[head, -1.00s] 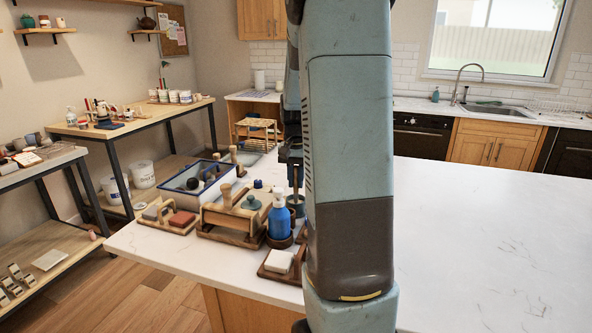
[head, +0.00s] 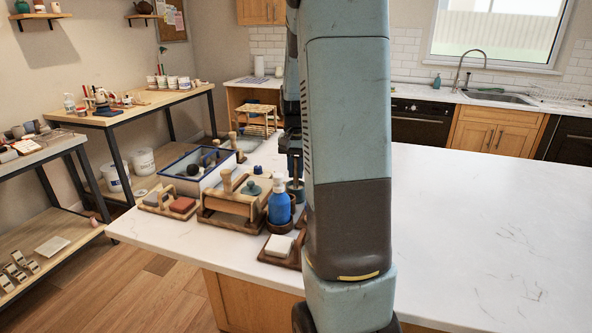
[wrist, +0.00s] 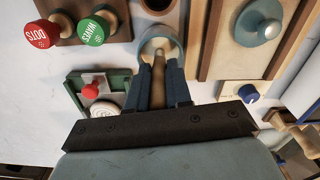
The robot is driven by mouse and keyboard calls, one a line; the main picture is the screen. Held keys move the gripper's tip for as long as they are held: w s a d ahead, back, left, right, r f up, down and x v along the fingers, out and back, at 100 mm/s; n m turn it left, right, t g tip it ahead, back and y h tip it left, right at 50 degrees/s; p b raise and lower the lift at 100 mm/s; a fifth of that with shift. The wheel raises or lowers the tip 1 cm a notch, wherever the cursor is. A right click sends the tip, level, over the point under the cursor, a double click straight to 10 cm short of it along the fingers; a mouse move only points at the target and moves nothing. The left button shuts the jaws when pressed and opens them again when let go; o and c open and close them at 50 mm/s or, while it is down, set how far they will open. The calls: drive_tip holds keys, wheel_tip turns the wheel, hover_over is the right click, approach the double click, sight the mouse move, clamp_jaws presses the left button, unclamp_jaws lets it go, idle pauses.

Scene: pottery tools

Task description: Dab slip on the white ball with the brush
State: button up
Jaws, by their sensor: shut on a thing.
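My gripper (wrist: 158,88) is shut on a slim wooden handle, which looks like the brush (wrist: 159,68). The handle's rounded end points toward the wrist camera. Beyond it is a round grey-blue cup (wrist: 147,46); I cannot tell whether the brush stands in it or above it. The bristles are hidden. In the head view my gripper (head: 291,166) points down above a small blue-grey cup, beside the blue pump bottle (head: 279,207) and partly behind my arm. I cannot make out a white ball for sure; a round white piece (wrist: 105,109) lies by a green tray (wrist: 75,82).
The worktop (head: 470,220) right of my arm is clear.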

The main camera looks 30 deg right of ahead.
drive_tip(key=shift+r, duration=3.55)
